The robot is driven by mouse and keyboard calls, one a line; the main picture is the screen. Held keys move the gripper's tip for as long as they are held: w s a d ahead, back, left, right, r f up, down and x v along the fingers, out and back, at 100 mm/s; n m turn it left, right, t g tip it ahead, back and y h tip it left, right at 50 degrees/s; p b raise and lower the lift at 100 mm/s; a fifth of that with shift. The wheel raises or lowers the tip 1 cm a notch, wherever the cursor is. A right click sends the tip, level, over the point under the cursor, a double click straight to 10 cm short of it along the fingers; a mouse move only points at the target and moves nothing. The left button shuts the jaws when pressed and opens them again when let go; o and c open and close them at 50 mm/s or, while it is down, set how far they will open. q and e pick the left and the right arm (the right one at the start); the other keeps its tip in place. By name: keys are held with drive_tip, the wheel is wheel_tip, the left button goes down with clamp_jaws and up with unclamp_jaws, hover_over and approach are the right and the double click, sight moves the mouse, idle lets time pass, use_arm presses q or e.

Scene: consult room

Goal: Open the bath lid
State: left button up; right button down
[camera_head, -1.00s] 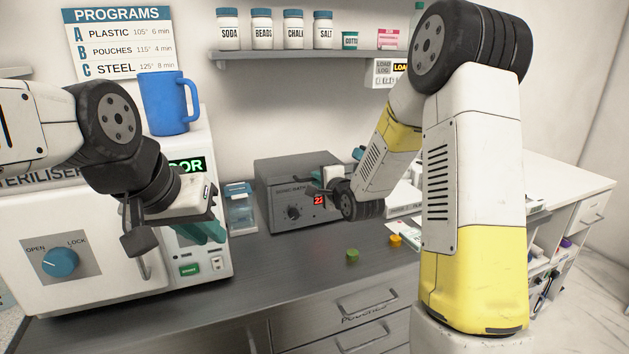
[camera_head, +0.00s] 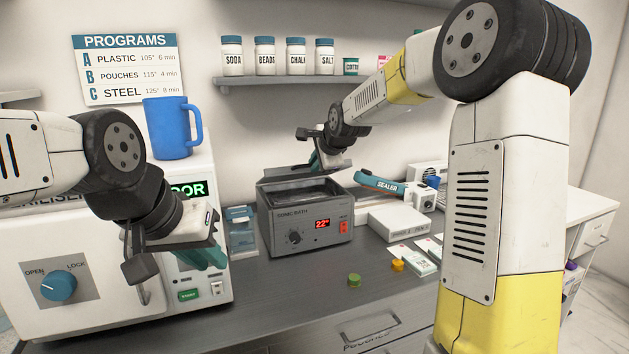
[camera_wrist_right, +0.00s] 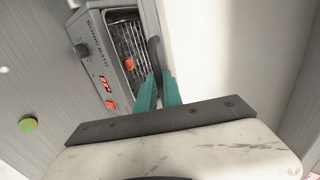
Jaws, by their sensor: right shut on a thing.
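The sonic bath (camera_head: 280,240) is a grey box on the counter with a red display. Its top is open, and its lid (camera_head: 285,172) stands raised at the back. In the right wrist view the bath (camera_wrist_right: 97,62) shows a wire basket and a small orange-red thing inside. My right gripper (camera_head: 316,160) is above the bath's back edge. In the wrist view its teal fingers (camera_wrist_right: 158,82) are shut on the dark curved lid handle (camera_wrist_right: 155,52). My left gripper (camera_head: 210,256) hangs before the steriliser, apart from the bath; its finger gap is unclear.
The steriliser (camera_head: 100,317) with a blue mug (camera_head: 170,128) on top stands left. A sealer (camera_head: 380,184) and a white box (camera_head: 396,224) are right of the bath. Green (camera_head: 354,280) and yellow (camera_head: 398,265) caps lie in front. A jar shelf (camera_head: 290,84) hangs above.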

drive_tip(key=shift+w+a+r, duration=0.15)
drive_tip(key=shift+w+r, duration=0.25)
drive_tip(key=shift+r, duration=0.25)
drive_tip(key=shift+w+a+r, duration=0.2)
drive_tip(key=shift+w+r, duration=0.55)
drive_tip(key=shift+r, duration=0.3)
drive_tip(key=c, duration=1.5)
unclamp_jaws()
drive_tip(key=v, duration=0.7)
drive_tip(key=shift+s+r, duration=0.25)
drive_tip(key=shift+r, duration=0.05)
drive_tip(key=shift+d, duration=0.1)
